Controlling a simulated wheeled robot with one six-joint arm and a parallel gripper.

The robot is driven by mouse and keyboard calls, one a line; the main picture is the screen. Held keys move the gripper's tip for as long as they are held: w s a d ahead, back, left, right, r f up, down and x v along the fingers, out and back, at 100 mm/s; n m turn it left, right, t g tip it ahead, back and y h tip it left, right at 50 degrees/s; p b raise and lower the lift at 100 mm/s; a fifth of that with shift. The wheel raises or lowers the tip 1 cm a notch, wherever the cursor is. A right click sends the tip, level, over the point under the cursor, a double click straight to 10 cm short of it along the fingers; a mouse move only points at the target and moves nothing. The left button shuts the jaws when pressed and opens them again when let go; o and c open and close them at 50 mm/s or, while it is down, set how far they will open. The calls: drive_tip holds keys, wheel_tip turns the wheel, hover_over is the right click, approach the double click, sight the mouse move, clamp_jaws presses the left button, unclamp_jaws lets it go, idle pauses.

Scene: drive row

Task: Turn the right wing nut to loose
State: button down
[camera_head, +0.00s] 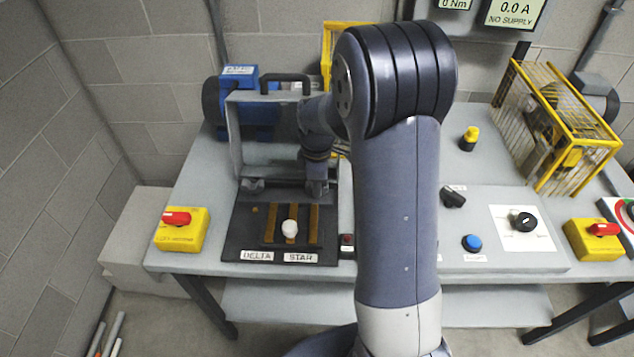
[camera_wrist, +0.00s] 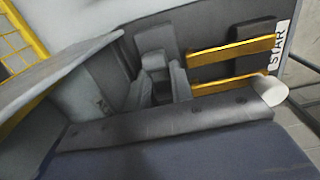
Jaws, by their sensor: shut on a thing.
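My gripper (camera_head: 316,188) points down at the right end of the grey bar behind the terminal block, where the right wing nut is. It is shut on that wing nut, which is mostly hidden by the fingers in the head view. In the wrist view my gripper (camera_wrist: 158,85) shows as dark fingers around a small grey part; the nut's exact angle cannot be told. The left wing nut (camera_head: 252,184) is a dark grey piece at the left end, apart from my gripper.
In front lies a dark panel (camera_head: 240,230) with brass bars (camera_head: 270,224), a white knob (camera_head: 290,226) and DELTA and STAR labels. A grey upright frame (camera_head: 236,140) and blue motor (camera_head: 265,112) stand behind. A yellow switch box (camera_head: 182,232) is at left; clear bench lies between.

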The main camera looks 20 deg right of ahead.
drive_tip(key=c, duration=1.2)
unclamp_jaws()
drive_tip(key=shift+c, duration=0.2)
wheel_tip(320, 180, up, 11)
drive_tip(key=shift+f, duration=0.1)
wheel_tip(320, 180, down, 10)
drive_tip(key=shift+f, duration=0.5)
drive_tip(key=shift+r, duration=0.1)
